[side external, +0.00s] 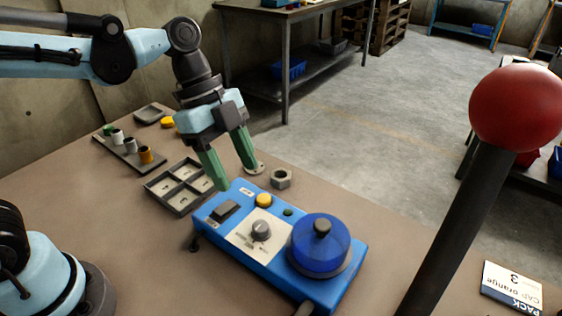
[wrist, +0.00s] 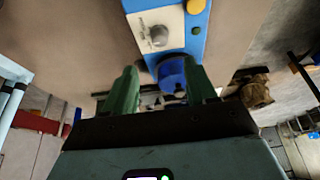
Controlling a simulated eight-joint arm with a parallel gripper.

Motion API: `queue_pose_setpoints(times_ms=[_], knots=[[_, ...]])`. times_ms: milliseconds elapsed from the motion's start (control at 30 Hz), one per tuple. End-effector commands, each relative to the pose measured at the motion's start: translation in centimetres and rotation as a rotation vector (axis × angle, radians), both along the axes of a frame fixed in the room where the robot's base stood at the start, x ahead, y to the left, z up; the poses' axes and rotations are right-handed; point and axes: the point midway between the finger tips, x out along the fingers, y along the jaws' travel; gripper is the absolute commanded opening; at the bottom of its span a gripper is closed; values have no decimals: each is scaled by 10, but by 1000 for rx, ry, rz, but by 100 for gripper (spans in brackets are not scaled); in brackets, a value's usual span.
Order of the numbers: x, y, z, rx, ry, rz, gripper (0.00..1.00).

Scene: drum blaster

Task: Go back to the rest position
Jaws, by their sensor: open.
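My gripper (side external: 238,180) is open, with two green fingers spread apart and nothing between them. It hangs just above or beside the far left end of the blue drum blaster (side external: 217,232); whether a finger touches it I cannot tell. The blaster carries a transparent dark blue drum cover (side external: 320,248), a grey knob (side external: 261,230), a yellow button (side external: 264,200) and a grey switch (side external: 227,209). In the wrist view the green fingers of my gripper (wrist: 157,82) are apart. The blue drum cover (wrist: 172,72) shows beyond them, partly hidden.
A grey compartment tray (side external: 150,186) lies left of the blaster. A rack of small cylinders (side external: 128,152) is further back. A hex nut (side external: 281,179) lies right of my gripper. A red ball on a black post (side external: 516,107) stands in the right foreground. A card (side external: 511,288) lies front right.

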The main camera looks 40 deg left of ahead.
Motion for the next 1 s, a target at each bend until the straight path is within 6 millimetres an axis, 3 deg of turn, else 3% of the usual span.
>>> queue_pose_setpoints(times_ms=[200,633,767,1000], knots=[[0,4,10,0,1,2,57],[-1,10,9,11,-2,70,57],[-3,28,4,42,-13,304,57],[-9,77,-10,24,-81,940,57]])
